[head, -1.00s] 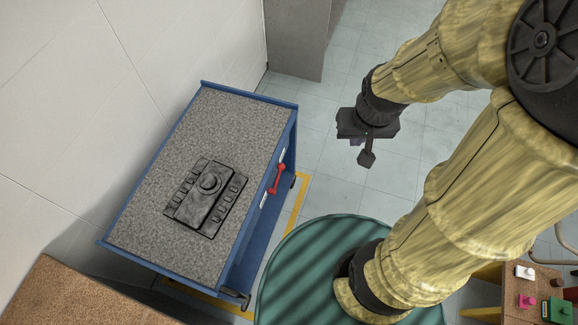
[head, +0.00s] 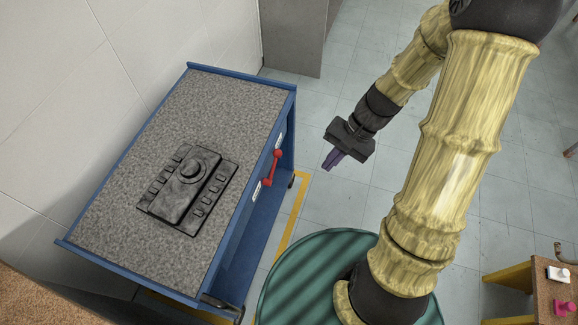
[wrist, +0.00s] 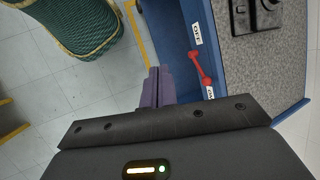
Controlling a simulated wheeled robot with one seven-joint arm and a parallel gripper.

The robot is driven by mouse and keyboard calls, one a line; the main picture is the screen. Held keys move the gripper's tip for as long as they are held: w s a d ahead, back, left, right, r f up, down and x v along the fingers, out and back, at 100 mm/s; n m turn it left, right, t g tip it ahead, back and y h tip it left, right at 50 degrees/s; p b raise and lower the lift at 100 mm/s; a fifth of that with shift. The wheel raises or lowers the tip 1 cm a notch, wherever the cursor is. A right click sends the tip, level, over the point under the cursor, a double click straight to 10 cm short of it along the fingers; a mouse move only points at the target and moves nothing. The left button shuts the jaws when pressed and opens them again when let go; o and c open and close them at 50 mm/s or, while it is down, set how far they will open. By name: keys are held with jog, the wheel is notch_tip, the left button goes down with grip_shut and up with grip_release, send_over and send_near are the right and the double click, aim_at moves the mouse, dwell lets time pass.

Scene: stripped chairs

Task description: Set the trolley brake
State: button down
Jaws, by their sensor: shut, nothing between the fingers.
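The trolley (head: 80,243) is blue with a grey speckled top. A red brake lever (head: 272,167) sits on its right-hand side. In the wrist view the lever (wrist: 201,68) lies between two white labels: an OFF label (wrist: 196,34) near its upper end and another label (wrist: 210,92), partly cut off by my gripper body, near its lower end. My gripper (head: 333,160) has purple fingers, shut and empty, to the right of the lever and apart from it. The fingers also show in the wrist view (wrist: 158,86), left of the lever.
A dark control panel (head: 188,186) lies on the trolley top. A grey cabinet (head: 295,38) stands at the back and a white wall (head: 160,40) behind the trolley. A brown table (head: 552,290) with small coloured items is at lower right. Tiled floor (head: 335,95) is clear beyond the gripper.

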aim_at(273, 167)
jog(key=w+a+f+m+t+y+b, duration=0.1)
jog(key=w+f+m+y+b, duration=0.2)
jog(key=f+b, duration=0.4)
jog(key=w+a+f+m+y+b, duration=0.15)
jog(key=w+f+y+b, duration=0.35)
jog(key=f, duration=0.5)
jog(key=w+d+f+m+t+y+b, duration=0.3)
jog(key=w+f+t+b, duration=0.3)
jog(key=b, duration=0.4)
jog(key=shift+w+d+f+m+t+y, duration=0.3)
jog(key=shift+w+f+m+t+y, duration=0.15)
jog(key=shift+f+m, duration=0.3)
jog(key=a+r+b, duration=0.2)
jog(key=a+r, duration=0.1)
jog(key=a, duration=0.8)
jog(key=shift+w+r+b, duration=0.2)
jog(key=shift+w+b, duration=0.2)
jog(key=shift+w, duration=0.1)
